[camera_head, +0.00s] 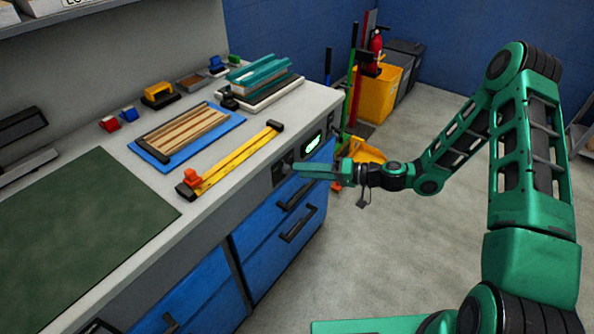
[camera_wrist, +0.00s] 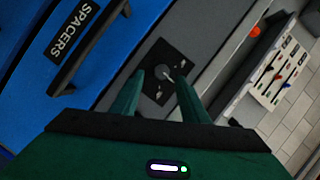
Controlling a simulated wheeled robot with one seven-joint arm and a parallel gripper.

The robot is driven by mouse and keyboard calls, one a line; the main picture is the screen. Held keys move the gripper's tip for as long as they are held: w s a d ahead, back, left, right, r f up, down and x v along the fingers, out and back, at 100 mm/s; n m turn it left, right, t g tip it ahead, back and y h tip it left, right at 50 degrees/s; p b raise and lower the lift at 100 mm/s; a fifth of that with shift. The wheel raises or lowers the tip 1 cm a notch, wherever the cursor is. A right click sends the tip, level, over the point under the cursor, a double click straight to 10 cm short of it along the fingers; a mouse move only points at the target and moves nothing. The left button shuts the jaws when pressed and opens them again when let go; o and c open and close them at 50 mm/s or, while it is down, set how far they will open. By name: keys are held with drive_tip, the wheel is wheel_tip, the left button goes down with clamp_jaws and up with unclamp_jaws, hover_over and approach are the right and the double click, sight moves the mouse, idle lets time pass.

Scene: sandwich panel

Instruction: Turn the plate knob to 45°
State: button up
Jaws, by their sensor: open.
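The plate knob (camera_wrist: 161,72) is a small dark round knob on a black square plate (camera_wrist: 178,59) in the wrist view. In the head view the dark plate (camera_head: 279,175) sits on the grey front panel below the counter edge, with the knob mostly hidden by my gripper. My green gripper (camera_wrist: 159,79) is open, its two fingers pointing at the plate, one on each side of the knob in the wrist view. It also shows at the panel in the head view (camera_head: 294,168). Contact cannot be told.
A lit green display (camera_head: 312,143) is right of the plate. Blue drawers with black handles (camera_head: 297,224) lie below; one handle (camera_wrist: 88,45) is near my gripper. A yellow rail tool (camera_head: 235,160) lies on the counter (camera_head: 128,225) above. The floor (camera_head: 375,270) in front is clear.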

drive_tip(key=v, duration=0.7)
drive_tip(key=shift+d, duration=0.2)
